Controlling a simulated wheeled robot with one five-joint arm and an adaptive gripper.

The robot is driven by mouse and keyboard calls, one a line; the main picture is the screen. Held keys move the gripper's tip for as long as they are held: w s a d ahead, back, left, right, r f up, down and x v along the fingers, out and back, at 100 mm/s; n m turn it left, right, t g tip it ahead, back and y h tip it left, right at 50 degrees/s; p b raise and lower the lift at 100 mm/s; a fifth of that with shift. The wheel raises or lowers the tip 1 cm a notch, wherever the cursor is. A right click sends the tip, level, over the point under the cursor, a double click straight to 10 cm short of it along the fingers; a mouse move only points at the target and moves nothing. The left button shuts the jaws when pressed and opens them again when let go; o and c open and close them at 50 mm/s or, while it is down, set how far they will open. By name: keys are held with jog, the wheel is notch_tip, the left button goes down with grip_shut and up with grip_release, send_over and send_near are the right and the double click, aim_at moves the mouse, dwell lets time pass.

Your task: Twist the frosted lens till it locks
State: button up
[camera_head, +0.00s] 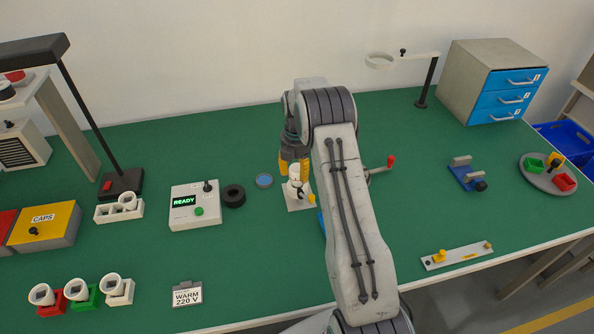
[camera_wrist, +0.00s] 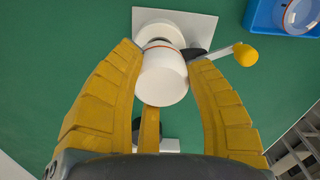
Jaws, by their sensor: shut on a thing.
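The lens sits at a white round holder (camera_wrist: 160,30) on a white square plate (camera_wrist: 205,28); a lever with a yellow knob (camera_wrist: 246,54) sticks out to the right. In the head view my gripper (camera_head: 293,166) points down at this fixture, whose white plate (camera_head: 297,203) shows beneath it. The joint between lens and holder is partly hidden, so I cannot tell whether it is locked.
A blue tray (camera_wrist: 262,12) with a round clear-faced part stands close on the right. Left of the fixture are a blue disc (camera_head: 264,181), a black ring (camera_head: 233,196) and a box reading READY (camera_head: 195,206). The green bench in front is mostly clear.

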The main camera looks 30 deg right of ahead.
aim_at(296, 168)
jog(key=shift+f, duration=0.1)
jog(key=shift+m, duration=0.8)
jog(key=o, duration=1.2)
jog(key=shift+c, duration=0.2)
notch_tip(296, 168, up, 12)
